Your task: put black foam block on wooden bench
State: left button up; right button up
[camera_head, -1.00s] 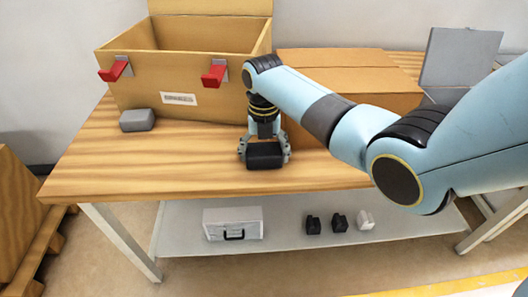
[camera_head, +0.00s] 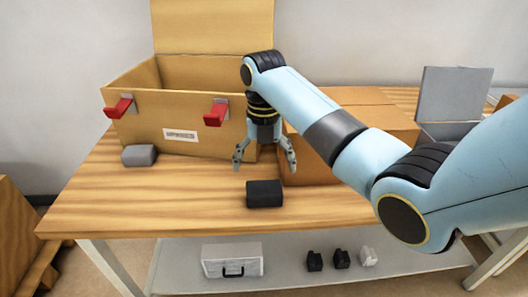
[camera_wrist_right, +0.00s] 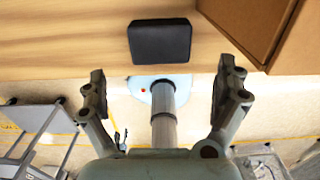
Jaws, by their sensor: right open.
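The black foam block (camera_head: 265,194) lies on the wooden bench (camera_head: 190,205), close to its front edge. In the right wrist view the block (camera_wrist_right: 160,41) rests on the wood beyond my fingertips, with nothing touching it. My right gripper (camera_head: 265,160) is open and empty, above and behind the block, with its fingers spread wide and pointing down. Both fingers of the right gripper (camera_wrist_right: 160,82) show apart in the right wrist view. My left gripper is not in view.
A large open box (camera_head: 150,130) with red handles stands at the back left. A grey block (camera_head: 139,155) lies in front of it. A closed cardboard box (camera_head: 370,116) is behind my right arm. The lower shelf (camera_head: 290,255) holds a white case (camera_head: 231,260) and several small items.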

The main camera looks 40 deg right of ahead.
jog(key=shift+r, duration=1.55)
jog(key=shift+f, duration=0.1)
